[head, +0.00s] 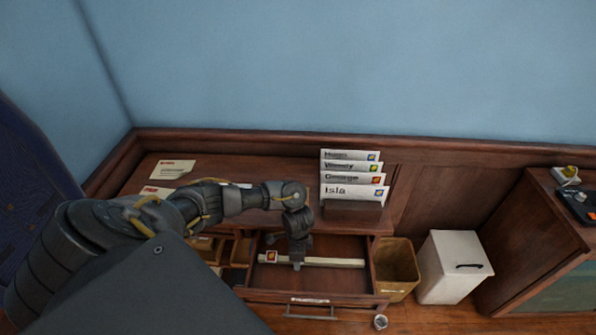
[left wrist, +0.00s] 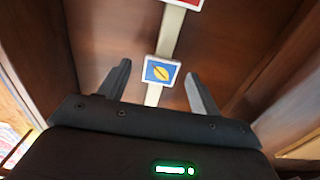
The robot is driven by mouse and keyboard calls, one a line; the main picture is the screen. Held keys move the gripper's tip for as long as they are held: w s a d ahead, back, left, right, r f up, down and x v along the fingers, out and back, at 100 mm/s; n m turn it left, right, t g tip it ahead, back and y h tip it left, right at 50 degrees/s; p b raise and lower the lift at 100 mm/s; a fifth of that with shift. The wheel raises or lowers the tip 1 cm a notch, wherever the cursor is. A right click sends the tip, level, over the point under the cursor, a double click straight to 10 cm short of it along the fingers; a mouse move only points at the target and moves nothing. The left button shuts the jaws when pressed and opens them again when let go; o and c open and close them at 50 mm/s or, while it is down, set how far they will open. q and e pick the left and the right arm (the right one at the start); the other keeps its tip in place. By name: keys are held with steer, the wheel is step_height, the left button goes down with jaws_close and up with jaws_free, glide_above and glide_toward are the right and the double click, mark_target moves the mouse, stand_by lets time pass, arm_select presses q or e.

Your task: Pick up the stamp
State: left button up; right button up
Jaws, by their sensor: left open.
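In the head view my left gripper (head: 297,262) reaches down into the drawer over the strip and hides this stamp. A second stamp, red with a white edge (head: 271,256), lies at the strip's left end; part of it also shows at the top of the left wrist view (left wrist: 186,4). My right gripper is not in view.
The desk holds a rack of name cards (head: 351,178) behind the drawer and envelopes (head: 172,169) at left. Small compartments (head: 240,252) are left of the drawer. A brown bin (head: 395,268) and a white bin (head: 453,266) stand at right.

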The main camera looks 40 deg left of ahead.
arm_select(q)
steer(key=shift+f, duration=0.2)
stand_by(0.6)
steer(key=c, duration=1)
